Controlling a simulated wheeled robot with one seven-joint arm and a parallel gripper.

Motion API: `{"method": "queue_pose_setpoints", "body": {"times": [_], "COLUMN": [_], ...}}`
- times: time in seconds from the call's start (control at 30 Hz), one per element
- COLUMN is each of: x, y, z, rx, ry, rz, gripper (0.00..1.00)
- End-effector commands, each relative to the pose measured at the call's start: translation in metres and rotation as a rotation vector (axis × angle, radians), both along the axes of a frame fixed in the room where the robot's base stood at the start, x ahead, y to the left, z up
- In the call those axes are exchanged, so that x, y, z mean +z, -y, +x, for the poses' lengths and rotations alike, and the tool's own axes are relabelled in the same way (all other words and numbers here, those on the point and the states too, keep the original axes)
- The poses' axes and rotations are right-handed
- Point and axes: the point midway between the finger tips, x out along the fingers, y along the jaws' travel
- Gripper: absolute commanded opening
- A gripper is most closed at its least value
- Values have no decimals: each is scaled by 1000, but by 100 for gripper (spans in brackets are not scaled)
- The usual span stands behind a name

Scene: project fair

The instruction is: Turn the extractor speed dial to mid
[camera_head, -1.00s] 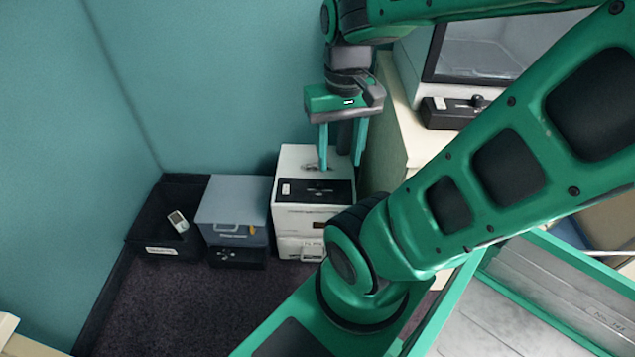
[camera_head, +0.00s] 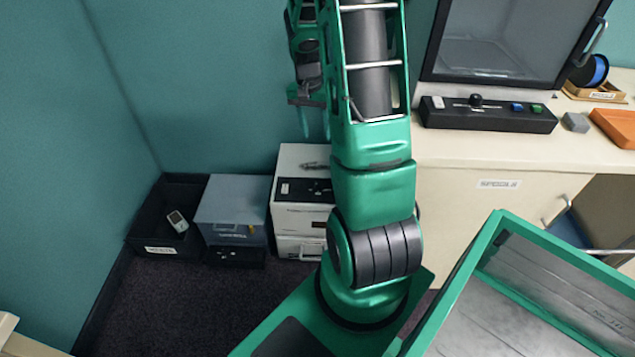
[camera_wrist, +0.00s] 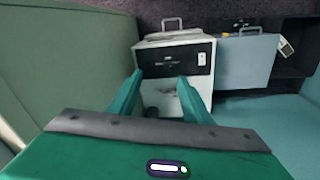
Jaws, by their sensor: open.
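A black control box (camera_head: 460,115) lies on the bench in front of a dark-framed enclosure. It has a round black knob (camera_head: 476,100) on top and blue and green buttons to the right. A white box (camera_head: 300,215) with a black panel (camera_head: 290,189) stands on the floor by the wall; small knobs or marks show on the panel. I cannot read which of these carries the extractor speed dial. My gripper (camera_head: 315,125) is open and empty, pointing down above the white box.
A grey-blue case (camera_head: 228,200) and a black bin (camera_head: 160,225) with a handheld device (camera_head: 177,221) stand left of the white box. The bench (camera_head: 460,165) rises to its right, bearing an orange tray (camera_head: 615,125) and a blue spool (camera_head: 590,72). Dark carpet (camera_head: 180,300) is clear in front.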

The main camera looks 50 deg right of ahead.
Motion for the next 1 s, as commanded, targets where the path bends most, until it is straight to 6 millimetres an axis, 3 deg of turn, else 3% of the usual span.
{"method": "queue_pose_setpoints", "body": {"times": [0.03,0.3,0.5,1.0], "x": [-21,-125,-185,-248], "y": [10,52,68,73], "z": [7,38,48,50], "rx": [-32,-212,-315,-361], "ry": [-1,30,53,63], "rz": [7,37,60,72], "gripper": [45,45,45,45]}}
